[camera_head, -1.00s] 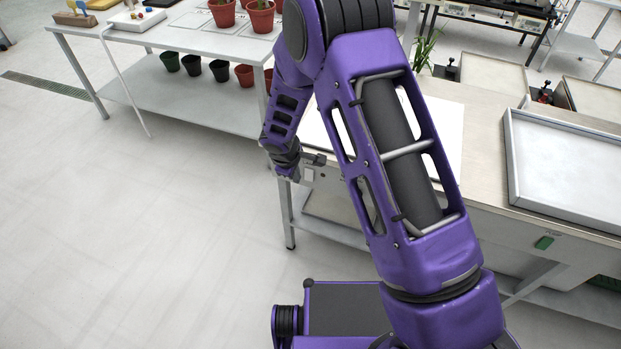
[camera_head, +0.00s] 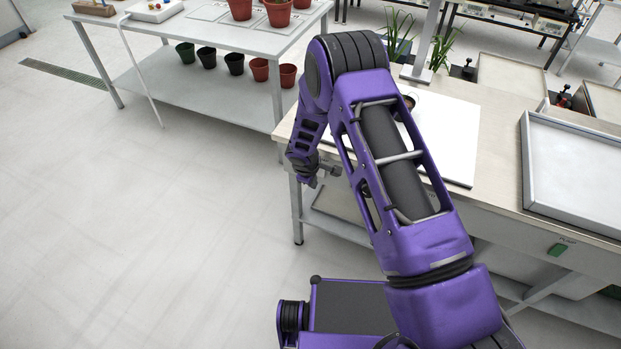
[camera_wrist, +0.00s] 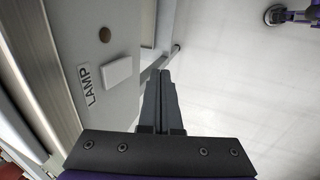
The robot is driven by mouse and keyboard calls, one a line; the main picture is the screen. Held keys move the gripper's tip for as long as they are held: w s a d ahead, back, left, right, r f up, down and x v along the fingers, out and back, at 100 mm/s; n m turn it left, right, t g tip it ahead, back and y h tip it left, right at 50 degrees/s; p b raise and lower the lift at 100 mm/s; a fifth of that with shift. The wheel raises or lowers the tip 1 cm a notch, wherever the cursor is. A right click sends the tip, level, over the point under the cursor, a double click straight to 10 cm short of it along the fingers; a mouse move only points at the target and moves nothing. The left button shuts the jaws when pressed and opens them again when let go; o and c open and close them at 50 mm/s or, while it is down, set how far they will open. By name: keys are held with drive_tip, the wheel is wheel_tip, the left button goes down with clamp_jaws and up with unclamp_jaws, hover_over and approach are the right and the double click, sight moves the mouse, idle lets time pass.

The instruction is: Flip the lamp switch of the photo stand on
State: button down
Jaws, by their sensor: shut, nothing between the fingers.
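The lamp switch (camera_wrist: 118,72) is a pale rectangular rocker on a grey panel, beside a label reading LAMP (camera_wrist: 89,86), in the wrist view. Whether it is on or off I cannot tell. My gripper (camera_wrist: 160,74) is shut and empty; its fingers show to the right of the switch, apart from it in the picture. In the head view my gripper (camera_head: 330,170) is at the front left corner of the bench, partly hidden by my arm. The photo stand's white board (camera_head: 453,140) and upright post (camera_head: 427,38) show behind my arm.
A brown round knob (camera_wrist: 104,34) is on the same panel. A grey tray (camera_head: 580,175) and a green button (camera_head: 557,250) are at the right of the bench. A table with pots (camera_head: 195,90) stands at the back left. The floor at left is clear.

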sight(318, 174)
drive_tip(key=shift+w+d, duration=0.3)
drive_tip(key=shift+w, duration=0.45)
drive_tip(key=shift+w+d, duration=0.3)
drive_tip(key=shift+w, duration=0.4)
drive_tip(key=shift+w+d+f+b, duration=0.1)
drive_tip(key=shift+w+f+b, duration=0.25)
drive_tip(key=shift+b, duration=0.55)
drive_tip(key=shift+s+r+p, duration=0.1)
drive_tip(key=shift+r+p, duration=0.2)
drive_tip(key=shift+p, duration=0.15)
drive_tip(key=shift+r+p, duration=0.3)
drive_tip(key=shift+r, duration=0.45)
